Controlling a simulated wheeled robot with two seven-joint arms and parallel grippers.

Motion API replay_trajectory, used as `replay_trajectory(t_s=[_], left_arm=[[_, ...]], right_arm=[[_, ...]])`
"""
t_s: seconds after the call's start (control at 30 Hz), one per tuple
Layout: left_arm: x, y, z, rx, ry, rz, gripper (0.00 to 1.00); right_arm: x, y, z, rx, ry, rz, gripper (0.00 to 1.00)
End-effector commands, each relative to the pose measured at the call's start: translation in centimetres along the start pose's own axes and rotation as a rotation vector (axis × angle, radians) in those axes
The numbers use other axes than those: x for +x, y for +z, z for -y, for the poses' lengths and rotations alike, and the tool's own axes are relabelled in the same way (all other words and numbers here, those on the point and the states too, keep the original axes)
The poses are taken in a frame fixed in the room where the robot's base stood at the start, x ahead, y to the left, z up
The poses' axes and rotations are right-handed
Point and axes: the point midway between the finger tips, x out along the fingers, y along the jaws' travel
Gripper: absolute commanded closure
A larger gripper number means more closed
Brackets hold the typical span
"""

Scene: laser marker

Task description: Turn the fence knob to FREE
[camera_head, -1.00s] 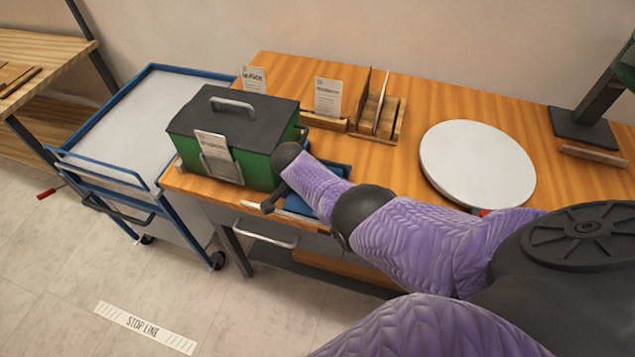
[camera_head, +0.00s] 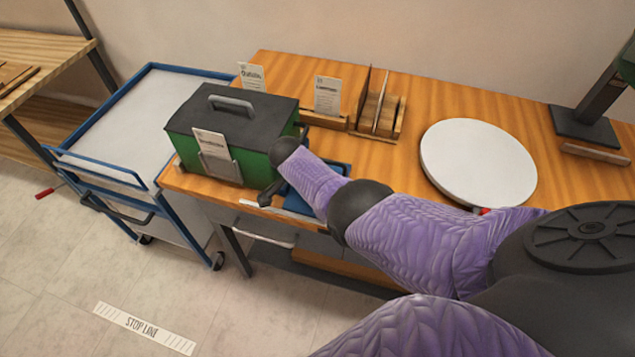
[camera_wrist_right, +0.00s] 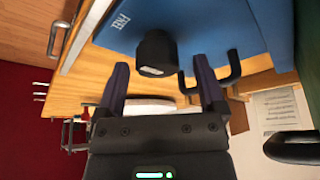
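In the right wrist view a dark round knob (camera_wrist_right: 157,52) sticks out from a blue block (camera_wrist_right: 195,25) with the word FREE printed near its upper left edge. My right gripper (camera_wrist_right: 160,72) is open, with one finger on each side of the knob's near end. I cannot tell whether the fingers touch it. In the head view the blue block (camera_head: 300,202) sits at the table's front edge, partly hidden behind my right arm, and the knob cannot be made out. My left gripper is not in view.
A green box (camera_head: 258,160) with a dark lid stands close to my right wrist. A black handle (camera_wrist_right: 232,68) sits beside the knob. A white round plate (camera_head: 478,160) and a wooden rack (camera_head: 392,118) are on the table. A blue-framed cart (camera_head: 120,115) stands left.

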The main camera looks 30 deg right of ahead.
Motion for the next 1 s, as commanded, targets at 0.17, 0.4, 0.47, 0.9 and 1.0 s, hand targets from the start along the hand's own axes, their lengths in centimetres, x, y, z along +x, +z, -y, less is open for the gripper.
replay_trajectory(t_s=[0.17, 0.4, 0.47, 0.9, 1.0], left_arm=[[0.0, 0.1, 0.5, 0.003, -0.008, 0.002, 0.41], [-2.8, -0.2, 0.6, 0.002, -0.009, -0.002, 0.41], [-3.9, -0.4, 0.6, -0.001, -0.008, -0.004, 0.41], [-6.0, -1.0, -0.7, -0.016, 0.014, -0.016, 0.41], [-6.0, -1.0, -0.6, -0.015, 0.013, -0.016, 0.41]], right_arm=[[0.1, 0.1, -0.1, -0.001, 0.001, 0.001, 0.10], [-3.5, -0.2, 0.0, -0.001, -0.002, 0.004, 0.10], [-5.2, -0.2, 0.0, -0.001, -0.002, 0.003, 0.10], [-9.9, 0.1, 0.0, -0.001, 0.001, 0.001, 0.10], [-9.9, 0.1, 0.0, -0.001, 0.002, 0.001, 0.10]])
